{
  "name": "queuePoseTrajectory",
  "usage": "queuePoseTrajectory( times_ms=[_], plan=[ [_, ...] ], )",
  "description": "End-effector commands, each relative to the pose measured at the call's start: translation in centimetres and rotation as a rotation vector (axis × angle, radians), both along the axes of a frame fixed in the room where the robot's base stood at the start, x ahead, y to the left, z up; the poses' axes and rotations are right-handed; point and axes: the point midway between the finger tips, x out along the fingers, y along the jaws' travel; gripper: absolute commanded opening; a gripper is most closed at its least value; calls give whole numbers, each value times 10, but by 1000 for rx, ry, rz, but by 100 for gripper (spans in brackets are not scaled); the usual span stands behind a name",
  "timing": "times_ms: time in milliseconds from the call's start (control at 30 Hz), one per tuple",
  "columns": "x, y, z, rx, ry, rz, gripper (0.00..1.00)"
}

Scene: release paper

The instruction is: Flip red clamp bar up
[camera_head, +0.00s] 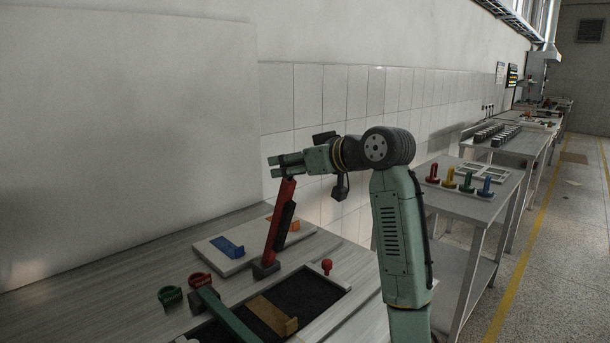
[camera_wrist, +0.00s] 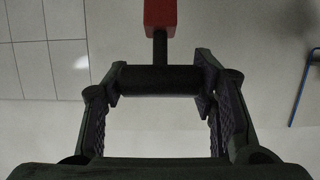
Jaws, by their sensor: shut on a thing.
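The red clamp bar (camera_head: 280,218) stands steeply raised from its dark base (camera_head: 266,269) on the workbench, its top leaning slightly right. A black part runs along its right side. My gripper (camera_head: 274,167) is at the bar's upper end, reaching in from the right. In the wrist view, the bar's red end (camera_wrist: 160,14) shows at the top, joined by a thin stem to a black cross handle (camera_wrist: 160,79). The handle lies between my fingers (camera_wrist: 160,92), and they are shut on it. The fingers partly cover the handle's ends.
A green bar (camera_head: 228,317) lies low at the front, near a red ring (camera_head: 200,280) and a green ring (camera_head: 170,296). A tan block (camera_head: 272,316) lies over a black recess. A red knob (camera_head: 326,266) stands right. A white board with a blue block (camera_head: 226,247) lies behind.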

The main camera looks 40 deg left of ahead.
Motion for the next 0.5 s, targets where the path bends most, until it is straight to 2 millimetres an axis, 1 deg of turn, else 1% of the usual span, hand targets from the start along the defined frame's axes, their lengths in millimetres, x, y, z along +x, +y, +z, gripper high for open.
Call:
queuePoseTrajectory(
  times_ms=[100, 200, 500],
  plan=[
    [0, 11, 3, -42, 4, 2, 2],
    [1, 17, 4, -60, 5, 2, 2],
    [2, 22, 6, -67, 6, 0, 2]
  ],
)
